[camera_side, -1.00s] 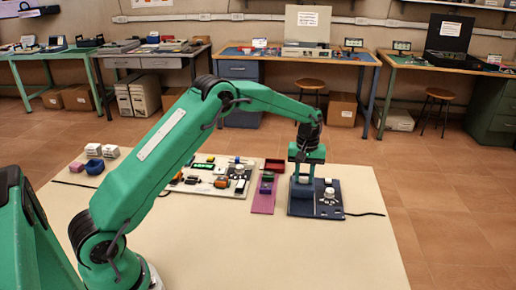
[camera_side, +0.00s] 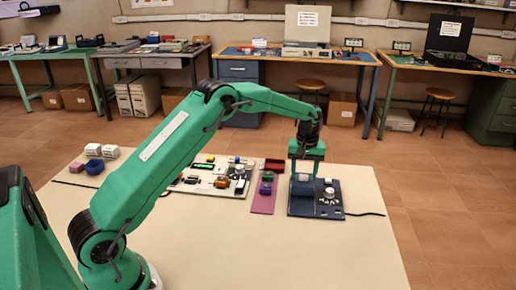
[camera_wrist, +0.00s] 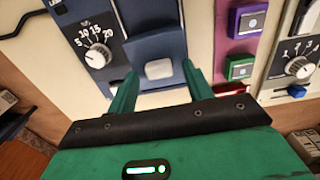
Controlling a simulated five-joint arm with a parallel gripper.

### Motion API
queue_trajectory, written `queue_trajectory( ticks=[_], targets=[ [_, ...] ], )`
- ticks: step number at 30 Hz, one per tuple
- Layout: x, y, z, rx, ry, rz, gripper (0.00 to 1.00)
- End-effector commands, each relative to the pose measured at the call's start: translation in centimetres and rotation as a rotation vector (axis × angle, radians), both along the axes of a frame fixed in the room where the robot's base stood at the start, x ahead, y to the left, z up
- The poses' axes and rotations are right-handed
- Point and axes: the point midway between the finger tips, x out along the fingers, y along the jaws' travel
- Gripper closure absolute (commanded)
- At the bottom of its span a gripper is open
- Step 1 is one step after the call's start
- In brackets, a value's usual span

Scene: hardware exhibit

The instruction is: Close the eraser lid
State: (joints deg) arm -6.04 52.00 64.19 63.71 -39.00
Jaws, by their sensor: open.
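The eraser (camera_side: 331,211) is a dark blue box on the right of the table. It also shows in the wrist view (camera_wrist: 200,42), with a white dial (camera_wrist: 98,56) marked 5 to 20 on its left part. A pale grey square block (camera_wrist: 159,69) stands out from a dark blue part of the eraser. I cannot tell how far the lid is open. My gripper (camera_side: 304,172) is above the eraser's left part, pointing down. In the wrist view my open gripper (camera_wrist: 159,74) has a finger on either side of the pale block, with gaps.
A pink-purple strip (camera_side: 262,206) with purple and green blocks lies left of the eraser, with a red tray (camera_side: 274,164) behind. A white panel (camera_side: 208,187) with knobs is further left. Small boxes (camera_side: 94,150) stand at the far left. The table front is clear.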

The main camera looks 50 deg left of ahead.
Motion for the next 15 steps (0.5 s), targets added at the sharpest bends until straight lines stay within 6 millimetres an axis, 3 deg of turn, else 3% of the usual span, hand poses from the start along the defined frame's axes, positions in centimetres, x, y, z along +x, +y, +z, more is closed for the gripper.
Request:
queue_trajectory(
  ticks=[8,15],
  targets=[
    [0.1,0.0,2.0,0.0,-0.003,0.0,0.49],
    [0.1,0.0,5.1,0.001,-0.004,0.0,0.49]
  ],
)
